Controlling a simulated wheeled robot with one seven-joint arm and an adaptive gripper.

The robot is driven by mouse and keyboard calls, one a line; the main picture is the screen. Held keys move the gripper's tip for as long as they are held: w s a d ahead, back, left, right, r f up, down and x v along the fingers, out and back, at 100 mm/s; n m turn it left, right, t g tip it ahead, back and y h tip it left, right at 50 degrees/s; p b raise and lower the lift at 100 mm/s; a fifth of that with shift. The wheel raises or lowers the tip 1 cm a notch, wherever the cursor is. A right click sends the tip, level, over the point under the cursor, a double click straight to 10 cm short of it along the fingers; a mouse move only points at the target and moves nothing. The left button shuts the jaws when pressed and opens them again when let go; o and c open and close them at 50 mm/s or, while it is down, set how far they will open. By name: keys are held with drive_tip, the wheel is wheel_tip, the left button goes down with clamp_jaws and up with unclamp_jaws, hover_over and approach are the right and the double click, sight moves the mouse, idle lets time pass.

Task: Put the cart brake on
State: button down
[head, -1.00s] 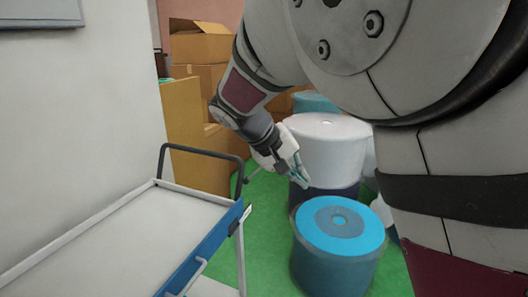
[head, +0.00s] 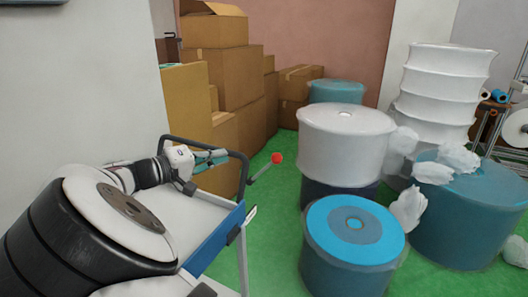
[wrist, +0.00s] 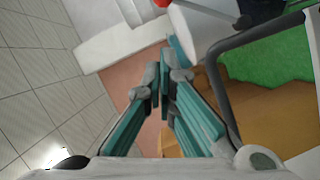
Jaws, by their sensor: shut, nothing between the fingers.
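The cart (head: 225,240) stands at the lower left in the head view, with a pale top, a blue side edge and a dark push handle (head: 205,145). A thin lever with a red knob (head: 277,158) sticks up to the right beside the handle. The red knob also shows at the top edge of the wrist view (wrist: 162,3). My gripper (head: 226,155) is shut and empty above the cart's handle end, left of the knob and apart from it. In the wrist view its teal fingers (wrist: 166,75) are together, with the handle (wrist: 222,90) to their right.
A blue-topped drum (head: 350,275) and a white wrapped roll (head: 345,160) stand right of the cart. Cardboard boxes (head: 235,85) are stacked behind it, and a white wall (head: 75,100) runs along the left. Green floor (head: 265,210) is bare between cart and drum.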

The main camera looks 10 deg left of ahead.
drive_tip(key=shift+w+d, duration=0.1)
hover_over(264, 169)
drive_tip(key=s, duration=0.2)
drive_tip(key=f, duration=0.1)
drive_tip(key=a+f, duration=0.1)
drive_tip(key=f, duration=0.1)
drive_tip(key=shift+s+p, duration=0.2)
drive_tip(key=shift+p, duration=0.2)
drive_tip(key=shift+d, duration=0.1)
